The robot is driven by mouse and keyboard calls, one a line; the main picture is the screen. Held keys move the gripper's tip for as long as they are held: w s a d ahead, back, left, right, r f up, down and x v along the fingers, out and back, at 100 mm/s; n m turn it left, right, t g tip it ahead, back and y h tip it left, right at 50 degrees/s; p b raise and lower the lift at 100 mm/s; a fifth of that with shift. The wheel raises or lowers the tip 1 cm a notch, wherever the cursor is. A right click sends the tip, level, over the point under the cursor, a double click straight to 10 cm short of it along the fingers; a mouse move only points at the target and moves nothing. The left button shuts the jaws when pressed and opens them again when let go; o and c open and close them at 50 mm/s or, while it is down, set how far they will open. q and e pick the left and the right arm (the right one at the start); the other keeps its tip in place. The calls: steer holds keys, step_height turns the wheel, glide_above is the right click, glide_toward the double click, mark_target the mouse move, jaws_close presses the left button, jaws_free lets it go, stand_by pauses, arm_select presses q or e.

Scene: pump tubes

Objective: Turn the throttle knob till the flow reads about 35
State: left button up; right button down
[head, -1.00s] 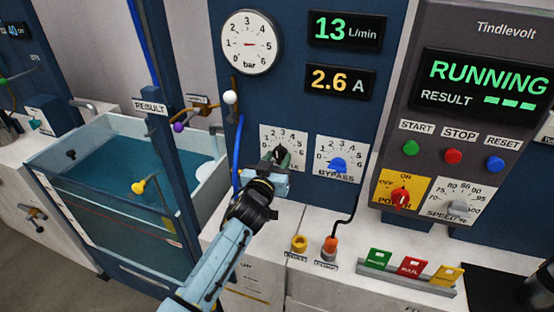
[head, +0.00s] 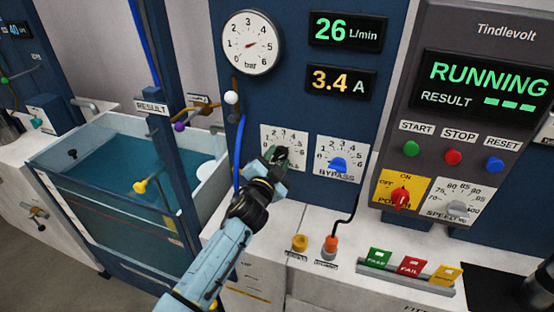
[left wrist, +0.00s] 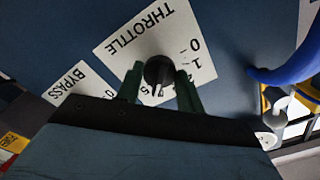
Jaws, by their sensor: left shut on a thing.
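The throttle knob (left wrist: 158,72) is black and sits on a white dial plate (left wrist: 120,40) marked THROTTLE in the left wrist view. My left gripper (left wrist: 160,92) is shut on the knob, one green finger on each side. In the head view my left gripper (head: 277,158) covers most of the knob in front of the throttle plate (head: 270,134). The flow display (head: 346,32) reads 26 L/min in green. My right gripper is not in view.
The blue bypass knob (head: 338,165) is close to the right of my gripper. A pressure gauge (head: 252,42) and a current display (head: 341,80) reading 3.4 A are above. The control box screen (head: 488,82) says RUNNING. A blue hose (head: 239,155) hangs at the left.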

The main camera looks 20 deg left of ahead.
arm_select(q)
steer(key=shift+m, duration=0.6)
steer(key=o, duration=1)
steer(key=s, duration=1.3)
steer(key=shift+s+a, duration=0.2)
steer(key=shift+a, duration=0.05)
